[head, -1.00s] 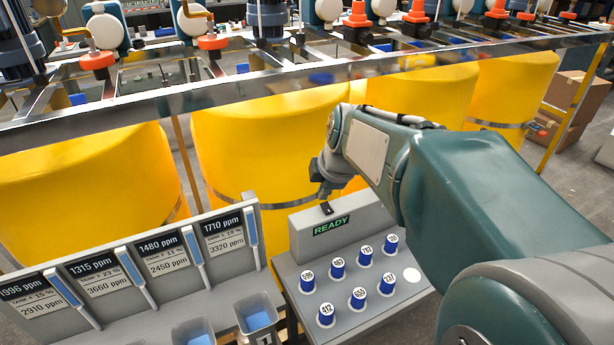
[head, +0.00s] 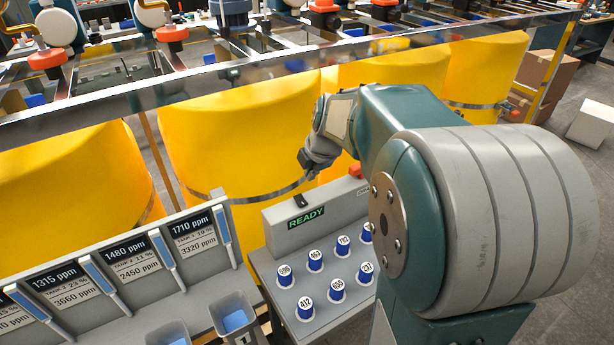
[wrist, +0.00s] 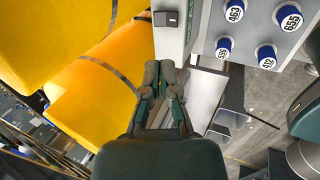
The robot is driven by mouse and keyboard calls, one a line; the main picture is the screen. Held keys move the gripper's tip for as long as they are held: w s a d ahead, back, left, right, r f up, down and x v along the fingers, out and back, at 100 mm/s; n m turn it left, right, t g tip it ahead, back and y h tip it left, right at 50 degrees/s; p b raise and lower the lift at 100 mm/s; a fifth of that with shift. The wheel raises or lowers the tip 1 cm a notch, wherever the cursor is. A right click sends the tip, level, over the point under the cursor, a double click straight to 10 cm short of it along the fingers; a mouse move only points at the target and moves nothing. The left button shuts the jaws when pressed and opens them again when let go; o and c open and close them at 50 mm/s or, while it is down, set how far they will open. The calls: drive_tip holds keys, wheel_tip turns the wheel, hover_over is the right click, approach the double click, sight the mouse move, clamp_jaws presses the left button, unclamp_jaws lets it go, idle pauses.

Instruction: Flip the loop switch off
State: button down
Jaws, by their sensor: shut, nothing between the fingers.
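A small black switch (head: 301,201), which I take as the loop switch, sits on the top edge of the grey console (head: 262,222), above its green READY display (head: 306,218). In the wrist view the switch (wrist: 166,18) is a dark rocker on a grey strip, beyond the fingertips. Its on or off position cannot be told. My gripper (head: 305,172) is above and behind the switch in the head view, apart from it. In the wrist view my gripper (wrist: 162,68) has its fingers together and empty, pointing towards the switch.
Numbered blue knobs (head: 308,308) stand on the console's sloped face. A red part (head: 355,170) sits at its top right, close under my arm. Large yellow tanks (head: 235,140) stand behind. A panel with ppm labels (head: 135,262) and grey bins (head: 235,318) is at left.

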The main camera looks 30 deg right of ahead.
sight(301, 203)
drive_tip(key=x, duration=1)
drive_tip(key=shift+w+a+f, duration=0.1)
drive_tip(key=shift+a+f, duration=0.1)
drive_tip(key=shift+f, duration=0.1)
drive_tip(key=shift+w+d+f, duration=0.1)
drive_tip(key=shift+w+f, duration=0.1)
drive_tip(key=shift+f, duration=0.25)
drive_tip(key=shift+w+f+g, duration=0.1)
drive_tip(key=shift+f+g, duration=0.05)
drive_tip(key=shift+g, duration=0.15)
drive_tip(key=shift+s+f, duration=0.15)
drive_tip(key=shift+s, duration=0.75)
